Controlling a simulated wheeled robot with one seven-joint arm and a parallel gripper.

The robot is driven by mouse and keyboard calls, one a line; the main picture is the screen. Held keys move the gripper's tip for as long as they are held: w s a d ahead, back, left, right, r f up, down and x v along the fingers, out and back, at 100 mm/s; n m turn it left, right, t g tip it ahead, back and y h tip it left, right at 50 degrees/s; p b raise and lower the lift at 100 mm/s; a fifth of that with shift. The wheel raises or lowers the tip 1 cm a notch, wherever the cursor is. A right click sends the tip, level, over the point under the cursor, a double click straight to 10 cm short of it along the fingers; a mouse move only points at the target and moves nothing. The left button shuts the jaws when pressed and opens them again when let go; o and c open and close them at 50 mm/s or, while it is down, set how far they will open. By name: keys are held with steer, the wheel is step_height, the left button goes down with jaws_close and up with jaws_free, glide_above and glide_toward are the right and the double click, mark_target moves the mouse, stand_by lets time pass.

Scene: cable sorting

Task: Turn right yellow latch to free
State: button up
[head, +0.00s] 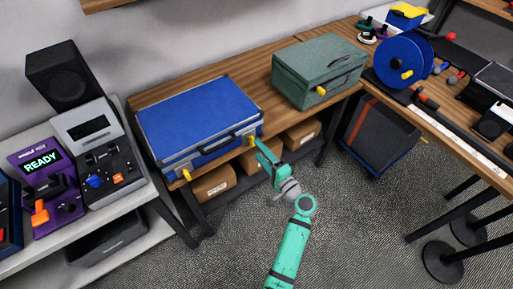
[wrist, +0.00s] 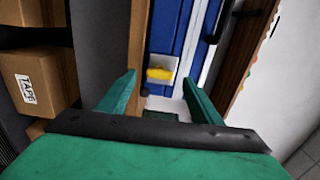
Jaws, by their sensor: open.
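The blue case (head: 200,115) with silver edges lies closed on the wooden bench. Its right yellow latch (head: 252,138) is on the front face near the right end, and its left yellow latch (head: 186,174) is near the left end. My gripper (head: 265,150) is just in front of the right latch. In the wrist view the right latch (wrist: 160,73) shows as a yellow tab on a pale plate, ahead of the gap between the fingers. My gripper (wrist: 160,88) is open with nothing between its fingers. The fingers look apart from the latch.
A green toolbox (head: 318,72) with a yellow latch stands right of the case. Cardboard boxes (head: 214,183) sit on the shelf below. A grey console (head: 100,150) stands on the left table. Carpet in front is clear.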

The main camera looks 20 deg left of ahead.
steer(key=v, duration=0.7)
steer(key=shift+s, duration=0.15)
steer(key=shift+d, duration=0.15)
steer(key=s+d+f+m+t+h, duration=0.1)
steer(key=s+d+f+h, duration=0.1)
steer(key=s+f+h, duration=0.65)
steer(key=s+d+f+h, duration=0.1)
steer(key=s+d+f, duration=0.15)
steer(key=s, duration=0.35)
steer(key=s+d+f+h, duration=0.2)
steer(key=s+f, duration=0.1)
steer(key=s, duration=0.3)
steer(key=s+d+r+n+t+h, duration=0.2)
steer(key=s+r+n, duration=0.6)
steer(key=s+r, duration=0.9)
steer(key=shift+d+t+h, duration=0.35)
steer(key=shift+d+t, duration=0.35)
steer(key=shift+d, duration=0.25)
steer(key=shift+r, duration=0.15)
